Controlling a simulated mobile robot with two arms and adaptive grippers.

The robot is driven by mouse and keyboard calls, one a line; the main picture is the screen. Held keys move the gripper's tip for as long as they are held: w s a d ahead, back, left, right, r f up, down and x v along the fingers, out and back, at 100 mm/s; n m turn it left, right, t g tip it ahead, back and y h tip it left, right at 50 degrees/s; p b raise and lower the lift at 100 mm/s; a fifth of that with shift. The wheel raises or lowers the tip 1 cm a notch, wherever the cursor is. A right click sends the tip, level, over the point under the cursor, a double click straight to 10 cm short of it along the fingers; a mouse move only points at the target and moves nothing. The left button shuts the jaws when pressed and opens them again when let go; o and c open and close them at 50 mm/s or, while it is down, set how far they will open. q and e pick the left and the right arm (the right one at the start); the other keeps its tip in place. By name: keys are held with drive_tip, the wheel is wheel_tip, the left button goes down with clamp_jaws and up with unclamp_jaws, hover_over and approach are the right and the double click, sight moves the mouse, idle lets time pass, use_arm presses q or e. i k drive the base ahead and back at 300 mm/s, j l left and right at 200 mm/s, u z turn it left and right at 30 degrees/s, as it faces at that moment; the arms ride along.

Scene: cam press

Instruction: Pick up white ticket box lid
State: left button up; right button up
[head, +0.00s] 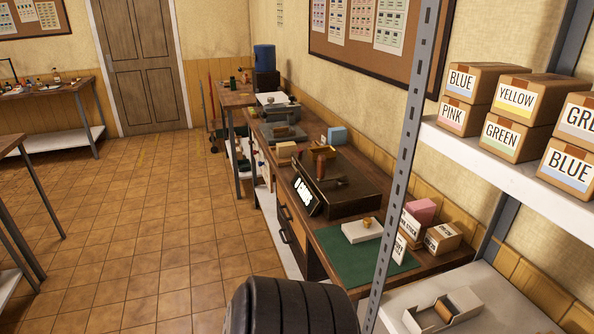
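A flat white piece (362,230) with a small tan knob or block on top lies on the green mat (341,261) on the workbench. It may be the ticket box lid, but I cannot tell for certain. A white open box (424,319) with a brown roll-like item (458,303) in it sits on the pale surface at the lower right. Neither of my grippers is in view, and nothing is seen touching these things.
A dark press (338,186) with a lit display stands behind the mat. Small labelled boxes (442,238) and a pink block (421,211) are right of it. A grey shelf post (405,160) rises in front of the bench. Open tiled floor (160,220) lies left.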

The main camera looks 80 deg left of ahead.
sight(366, 229)
drive_tip(key=u, duration=2.2)
drive_tip(key=z, duration=2.8)
drive_tip(key=k+j+u, duration=0.1)
drive_tip(key=k+j, duration=0.15)
drive_tip(key=k+j+u, duration=0.1)
drive_tip(key=k+j, duration=0.15)
drive_tip(key=j, duration=0.2)
drive_tip(key=k+j+u, duration=0.1)
drive_tip(key=k+j, duration=0.4)
drive_tip(key=j, duration=0.25)
drive_tip(key=u, duration=0.05)
